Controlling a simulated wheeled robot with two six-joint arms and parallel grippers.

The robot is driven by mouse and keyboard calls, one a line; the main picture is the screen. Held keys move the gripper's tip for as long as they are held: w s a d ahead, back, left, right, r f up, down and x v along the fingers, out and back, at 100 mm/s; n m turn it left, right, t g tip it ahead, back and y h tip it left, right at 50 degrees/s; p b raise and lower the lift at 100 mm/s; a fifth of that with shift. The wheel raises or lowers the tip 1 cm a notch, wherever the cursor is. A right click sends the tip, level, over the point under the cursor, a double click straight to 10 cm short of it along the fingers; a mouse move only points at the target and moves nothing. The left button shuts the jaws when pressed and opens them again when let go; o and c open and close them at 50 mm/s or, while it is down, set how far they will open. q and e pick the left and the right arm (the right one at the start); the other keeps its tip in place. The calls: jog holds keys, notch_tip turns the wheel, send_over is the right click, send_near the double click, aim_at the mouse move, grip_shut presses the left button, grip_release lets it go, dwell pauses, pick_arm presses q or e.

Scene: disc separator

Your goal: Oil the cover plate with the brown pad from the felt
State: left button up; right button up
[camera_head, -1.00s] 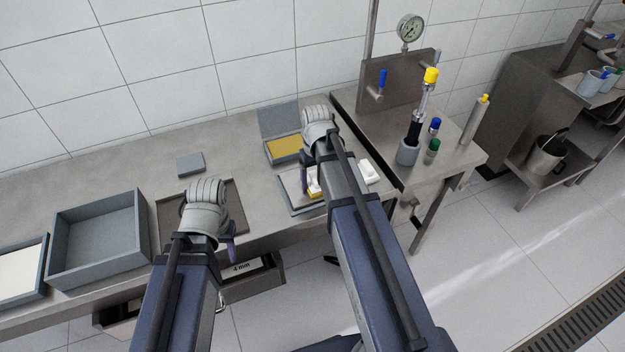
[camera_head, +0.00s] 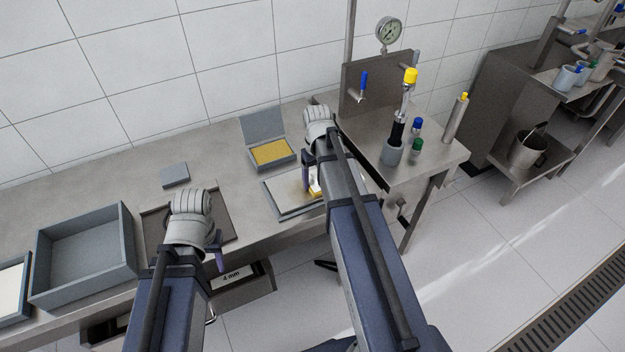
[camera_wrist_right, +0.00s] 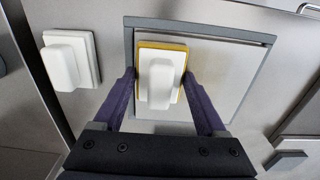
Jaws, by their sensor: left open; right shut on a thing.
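My right gripper (camera_wrist_right: 162,98) is shut on a white-handled pad (camera_wrist_right: 160,75) with a yellow-brown edge; it also shows in the head view (camera_head: 314,188). The pad is over the pale cover plate (camera_wrist_right: 215,75), in a grey-rimmed tray (camera_head: 283,213); whether it touches is unclear. In the head view the plate (camera_head: 287,190) has a faint brownish tint beside the gripper. The yellow-brown felt (camera_head: 272,152) lies in an open grey box behind the tray. My left gripper (camera_head: 215,252) is open at the bench's front edge; only one purple finger shows clearly.
A second white-handled pad (camera_wrist_right: 70,60) lies left of the tray in the wrist view. A grey bin (camera_head: 85,255), a dark flat tray (camera_head: 228,225) and a small grey block (camera_head: 174,174) are on the left bench. A gauge stand (camera_head: 375,90) rises at right.

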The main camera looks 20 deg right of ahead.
jog(key=shift+d, duration=1.25)
jog(key=shift+w, duration=0.15)
jog(key=shift+w+a, duration=0.1)
jog(key=shift+w, duration=0.9)
jog(key=shift+a, duration=0.15)
jog(key=shift+s+a, duration=0.1)
jog(key=shift+a, duration=1.65)
jog(key=shift+a, duration=0.1)
